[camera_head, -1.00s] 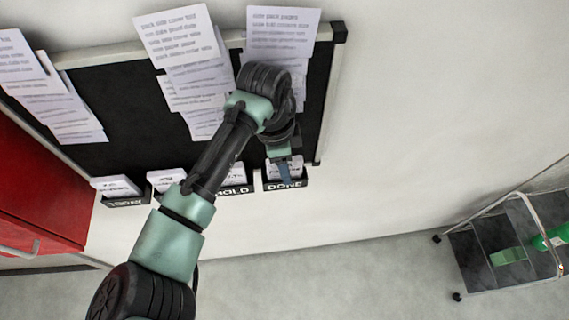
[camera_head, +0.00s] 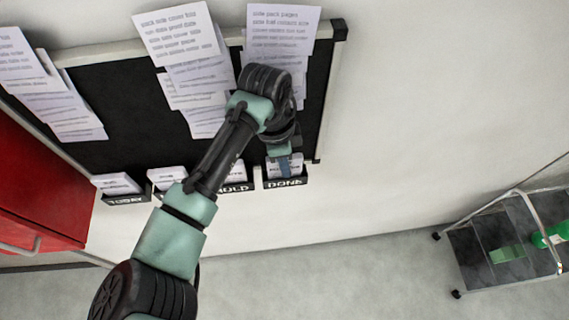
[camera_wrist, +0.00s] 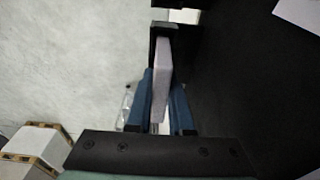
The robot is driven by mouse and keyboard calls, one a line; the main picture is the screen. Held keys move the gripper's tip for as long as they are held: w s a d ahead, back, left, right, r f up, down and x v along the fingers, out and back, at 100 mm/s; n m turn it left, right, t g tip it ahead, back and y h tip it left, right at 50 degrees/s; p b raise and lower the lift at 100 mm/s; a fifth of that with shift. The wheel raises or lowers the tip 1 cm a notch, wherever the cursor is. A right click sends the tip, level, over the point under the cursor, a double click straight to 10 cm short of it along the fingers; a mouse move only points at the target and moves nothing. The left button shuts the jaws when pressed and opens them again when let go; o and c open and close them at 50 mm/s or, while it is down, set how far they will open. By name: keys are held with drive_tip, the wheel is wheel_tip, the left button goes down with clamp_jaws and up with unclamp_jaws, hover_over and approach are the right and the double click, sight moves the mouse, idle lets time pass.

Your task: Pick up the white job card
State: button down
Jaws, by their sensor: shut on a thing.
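My gripper (camera_head: 284,168) is at the mouth of the black pocket labelled DONE (camera_head: 286,183), at the board's lower right in the head view. In the wrist view, its two blue fingers (camera_wrist: 162,88) are shut on the white job card (camera_wrist: 162,65), one on each side. The card is seen edge-on there and looks pale lilac. Its far end meets the black pocket (camera_wrist: 164,27). White card also shows beside the fingers in the head view (camera_head: 298,166). I cannot tell whether the card still rests in the pocket.
The black board (camera_head: 115,110) carries several hanging paper sheets (camera_head: 178,35). More labelled pockets with white cards, such as TODAY (camera_head: 125,198), line its lower edge. A red cabinet (camera_head: 40,185) stands left. A trolley (camera_head: 500,250) stands right. The wall right of the board is bare.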

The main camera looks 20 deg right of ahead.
drive_tip(key=shift+r+b, duration=2.45)
drive_tip(key=shift+r, duration=11.55)
